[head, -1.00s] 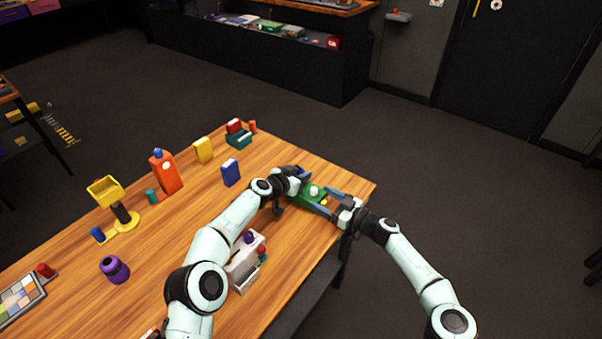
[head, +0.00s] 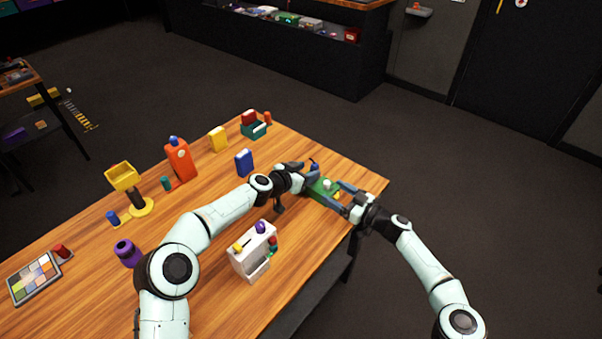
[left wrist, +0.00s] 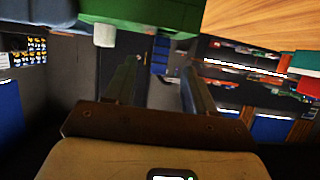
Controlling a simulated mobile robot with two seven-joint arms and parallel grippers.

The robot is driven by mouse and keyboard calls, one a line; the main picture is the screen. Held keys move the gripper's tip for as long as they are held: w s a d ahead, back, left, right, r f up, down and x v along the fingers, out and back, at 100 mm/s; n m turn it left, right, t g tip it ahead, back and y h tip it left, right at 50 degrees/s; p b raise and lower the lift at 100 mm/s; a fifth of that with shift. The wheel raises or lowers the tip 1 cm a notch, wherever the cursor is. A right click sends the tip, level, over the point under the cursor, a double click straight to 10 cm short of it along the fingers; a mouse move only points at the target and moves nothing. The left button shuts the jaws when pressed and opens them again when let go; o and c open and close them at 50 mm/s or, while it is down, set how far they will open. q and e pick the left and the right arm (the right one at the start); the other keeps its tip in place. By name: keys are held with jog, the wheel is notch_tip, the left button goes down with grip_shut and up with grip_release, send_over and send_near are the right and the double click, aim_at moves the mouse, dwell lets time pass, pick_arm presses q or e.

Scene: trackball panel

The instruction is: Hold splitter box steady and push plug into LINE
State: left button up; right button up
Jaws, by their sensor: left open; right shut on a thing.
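The green box (head: 321,187), likely the splitter box, sits near the table's far right corner. A white knob (head: 327,184) is on its top and a small yellow piece (head: 337,195) is at its right side. My right gripper (head: 335,194) comes from the right with its fingers on either side of the box, shut on it. My left gripper (head: 304,168) is open just left of the box. In the left wrist view its fingers (left wrist: 158,80) are apart and empty, with the green box (left wrist: 150,10) at the top edge. I cannot make out a plug or a LINE marking.
A white box (head: 250,258) with coloured knobs stands near the front edge below the left forearm. A blue block (head: 244,163), orange bottle (head: 179,160), yellow block (head: 218,139) and purple cup (head: 128,252) stand further left. The wood between them is mostly clear.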

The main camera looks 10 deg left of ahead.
pick_arm(q)
jog(key=v, duration=0.2)
jog(key=shift+s+a+r, duration=0.1)
jog(key=shift+s, duration=0.15)
dwell(0.4)
jog(key=s+a+r, duration=0.4)
jog(key=s+r, duration=0.2)
dwell(0.7)
jog(key=shift+s, duration=0.1)
pick_arm(e)
jog(key=o, duration=1.1)
jog(key=shift+o, duration=0.2)
jog(key=v, duration=1.2)
